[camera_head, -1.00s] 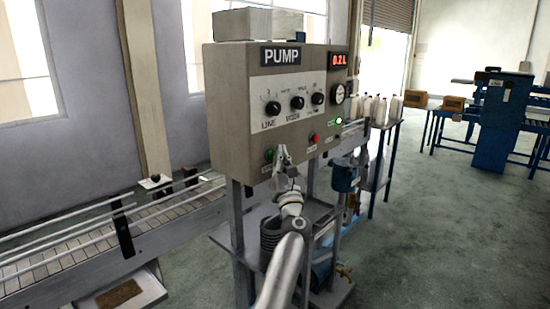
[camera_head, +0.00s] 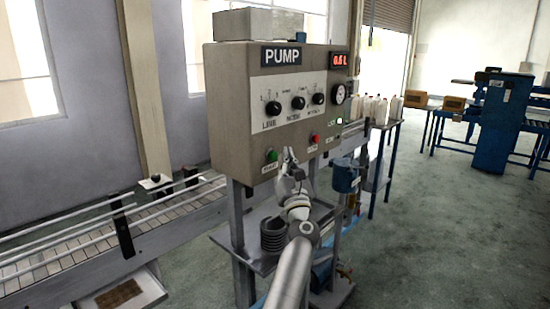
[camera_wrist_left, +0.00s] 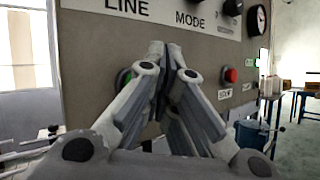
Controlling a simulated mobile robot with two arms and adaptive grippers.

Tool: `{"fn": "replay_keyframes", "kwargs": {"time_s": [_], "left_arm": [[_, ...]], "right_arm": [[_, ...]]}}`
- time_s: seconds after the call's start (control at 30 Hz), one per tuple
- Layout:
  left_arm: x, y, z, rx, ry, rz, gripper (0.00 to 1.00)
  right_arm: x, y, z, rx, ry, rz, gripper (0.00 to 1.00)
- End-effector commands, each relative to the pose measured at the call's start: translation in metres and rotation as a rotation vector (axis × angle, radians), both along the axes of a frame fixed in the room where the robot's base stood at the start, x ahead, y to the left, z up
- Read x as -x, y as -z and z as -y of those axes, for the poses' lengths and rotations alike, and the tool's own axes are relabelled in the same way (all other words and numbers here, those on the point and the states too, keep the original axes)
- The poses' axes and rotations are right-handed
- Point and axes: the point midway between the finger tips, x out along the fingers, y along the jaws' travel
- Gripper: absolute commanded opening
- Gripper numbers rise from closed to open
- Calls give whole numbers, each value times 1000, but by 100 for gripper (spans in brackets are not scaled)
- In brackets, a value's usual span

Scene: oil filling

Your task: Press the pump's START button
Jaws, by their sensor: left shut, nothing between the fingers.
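The pump panel (camera_head: 228,110) is a grey-beige box with a PUMP sign and a red display (camera_head: 339,60) that appears to read 0.6 L. The green START button (camera_head: 271,155) is at the panel's lower left; in the left wrist view it (camera_wrist_left: 127,78) is partly hidden behind a finger. A red button (camera_head: 315,138) is to its right, and also shows in the left wrist view (camera_wrist_left: 231,75). My left gripper (camera_head: 289,152) is shut and empty, in front of the panel's lower edge, just right of the green button. In the left wrist view its fingertips (camera_wrist_left: 167,45) meet. My right gripper is out of view.
A conveyor (camera_head: 150,222) runs to the left of the pump. Below the panel are a shelf with a coiled hose (camera_head: 272,236) and a blue container (camera_head: 345,177). White bottles (camera_head: 375,110) stand on a table behind.

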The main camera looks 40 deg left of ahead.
Motion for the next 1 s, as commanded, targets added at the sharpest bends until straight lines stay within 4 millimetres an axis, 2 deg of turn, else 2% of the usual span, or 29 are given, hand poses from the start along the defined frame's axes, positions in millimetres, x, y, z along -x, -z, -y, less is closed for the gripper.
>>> {"fn": "replay_keyframes", "kwargs": {"time_s": [0.43, 1.0], "left_arm": [[3, 1, 43, 0, 1, 0, 0], [4, 0, 48, 0, 1, 0, 0]], "right_arm": [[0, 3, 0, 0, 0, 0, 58], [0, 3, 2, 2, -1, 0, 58]]}}
